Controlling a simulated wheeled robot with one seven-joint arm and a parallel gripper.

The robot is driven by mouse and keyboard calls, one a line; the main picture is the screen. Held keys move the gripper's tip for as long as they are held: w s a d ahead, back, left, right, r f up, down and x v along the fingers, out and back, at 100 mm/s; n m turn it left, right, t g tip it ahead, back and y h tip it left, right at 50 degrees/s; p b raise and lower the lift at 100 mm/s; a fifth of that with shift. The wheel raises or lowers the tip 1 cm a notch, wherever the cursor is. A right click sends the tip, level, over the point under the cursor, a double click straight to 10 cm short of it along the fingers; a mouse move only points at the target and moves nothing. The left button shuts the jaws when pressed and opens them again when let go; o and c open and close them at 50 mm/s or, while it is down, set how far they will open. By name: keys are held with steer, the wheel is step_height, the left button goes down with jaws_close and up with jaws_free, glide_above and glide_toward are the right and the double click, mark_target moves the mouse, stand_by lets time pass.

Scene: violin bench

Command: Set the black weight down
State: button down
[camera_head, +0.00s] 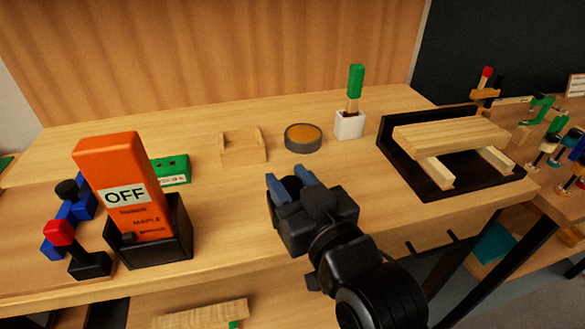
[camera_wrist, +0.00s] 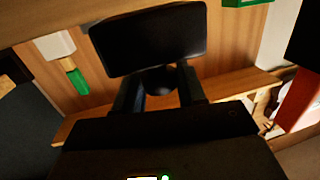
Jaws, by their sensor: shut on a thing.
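My gripper (camera_head: 290,182) is over the front middle of the bench in the head view, its two blue-grey fingers pointing away toward the back wall. In the wrist view, the black weight (camera_wrist: 148,38) is a dark slab with rounded corners and a round knob. The knob sits between the two fingers of my gripper (camera_wrist: 160,82), which are shut on it. In the head view I cannot make out the weight apart from the dark gripper. Whether its underside touches anything is hidden.
The wooden bench top (camera_head: 225,200) is bare left of my gripper. Behind stand a wooden cradle (camera_head: 243,147), a round grey tin (camera_head: 303,138) and a white holder (camera_head: 350,125) with a green-handled tool. A black tray (camera_head: 412,178) lies right; an orange box (camera_head: 122,180) stands left.

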stand_by(0.4)
steer(key=c, duration=0.7)
jaws_free()
steer(key=shift+f, duration=0.2)
steer(key=shift+o, duration=0.2)
steer(key=shift+r, duration=0.2)
steer(key=v, duration=1.2)
steer(key=shift+b, duration=0.35)
steer(key=shift+d+f, duration=0.1)
steer(key=s+d+f+m+h, duration=0.2)
steer(key=s+d+f+h, duration=0.1)
steer(key=s+d+f, duration=0.3)
steer(key=s+d+f+m+h, duration=0.1)
steer(key=s+d, duration=0.4)
steer(key=s, duration=0.5)
steer(key=s+d+f+m+h, duration=0.1)
steer(key=s+d+m+h, duration=0.1)
steer(key=s+d, duration=0.4)
steer(key=s+h, duration=0.1)
steer(key=s, duration=0.3)
steer(key=shift+s+d+f+g+h, duration=0.15)
steer(key=shift+s+f+g+h, duration=0.15)
steer(key=shift+g+h, duration=0.1)
